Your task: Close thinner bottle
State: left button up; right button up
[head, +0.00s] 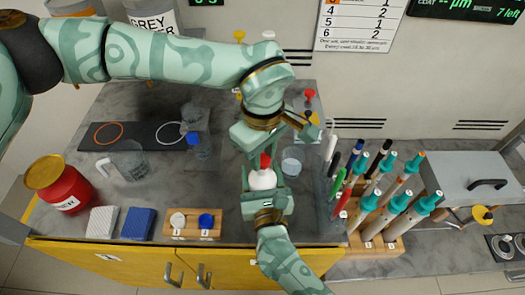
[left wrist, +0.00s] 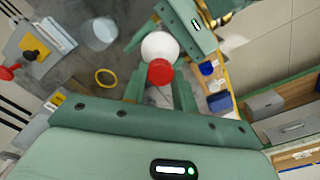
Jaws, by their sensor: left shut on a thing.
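A small white bottle (head: 263,180) is upright over the front middle of the counter, with a red cap (head: 265,160) at its top. In the left wrist view the cap (left wrist: 161,71) is in front of the white body (left wrist: 160,46). My left gripper (head: 263,156) reaches down from above, shut on the red cap. My right gripper (head: 264,184) comes from the front with its fingers on either side of the white body, shut on it. The cap meets the bottle's top; how tightly it sits cannot be told. No label shows on this bottle.
A red jar (head: 66,190) with a label ending in "NER" stands at left. A blue-capped bottle (head: 198,147) and a clear cup (head: 292,161) stand near my grippers. A wooden holder (head: 190,233) with two caps lies at the front. Racked markers and tubes (head: 390,205) crowd the right.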

pick_arm(q)
jog(key=shift+f, duration=0.55)
pick_arm(e)
grip_shut()
pick_arm(q)
jog(key=m, duration=1.9)
jog(key=shift+m, duration=0.3)
jog(key=o, duration=0.9)
